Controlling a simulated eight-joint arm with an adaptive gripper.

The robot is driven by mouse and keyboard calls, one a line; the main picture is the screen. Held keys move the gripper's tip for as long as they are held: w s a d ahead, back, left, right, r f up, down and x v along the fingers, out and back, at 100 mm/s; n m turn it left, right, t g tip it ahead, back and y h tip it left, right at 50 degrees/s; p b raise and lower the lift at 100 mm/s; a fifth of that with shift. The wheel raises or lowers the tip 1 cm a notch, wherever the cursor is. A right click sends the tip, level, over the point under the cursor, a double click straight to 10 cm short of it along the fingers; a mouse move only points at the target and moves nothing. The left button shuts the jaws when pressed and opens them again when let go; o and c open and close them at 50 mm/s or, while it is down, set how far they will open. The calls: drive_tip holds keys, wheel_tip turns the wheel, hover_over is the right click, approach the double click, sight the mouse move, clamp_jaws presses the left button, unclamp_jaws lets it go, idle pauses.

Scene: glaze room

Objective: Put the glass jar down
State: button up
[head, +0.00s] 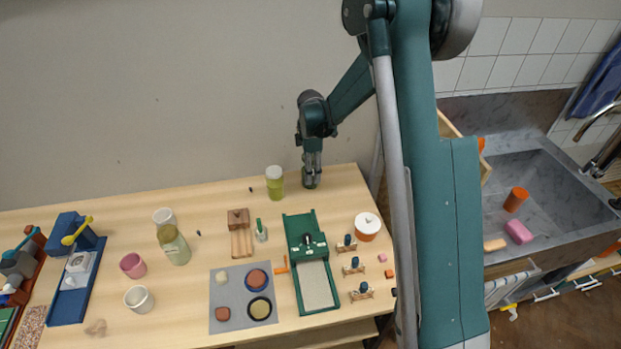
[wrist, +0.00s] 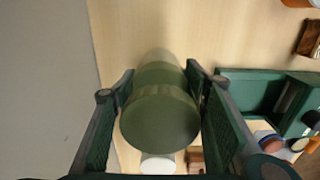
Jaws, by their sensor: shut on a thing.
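The glass jar (head: 310,183) is green and shows just below my gripper (head: 312,158), over the back right of the table. In the wrist view the jar (wrist: 160,118) has a round, dull green top facing the camera and a paler, see-through part beyond it. My gripper (wrist: 165,110) has a finger on each side of the jar and is shut on it. The jar looks about upright. I cannot tell whether its base touches the table. My fingers hide part of it in the head view.
A yellow-green jar with a pale lid (head: 275,182) stands close to the left of the held jar. A green press-like board (head: 311,262) lies nearer the front, with a white-topped orange pot (head: 367,226) to its right. The table's right edge is near. Bare tabletop (head: 335,195) lies right of the jar.

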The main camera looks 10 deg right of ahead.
idle(0.3)
drive_tip(key=shift+f, duration=1.85)
drive_tip(key=shift+f, duration=0.1)
drive_tip(key=o, duration=1.3)
drive_tip(key=shift+r, duration=6.1)
drive_tip(key=shift+r, duration=0.15)
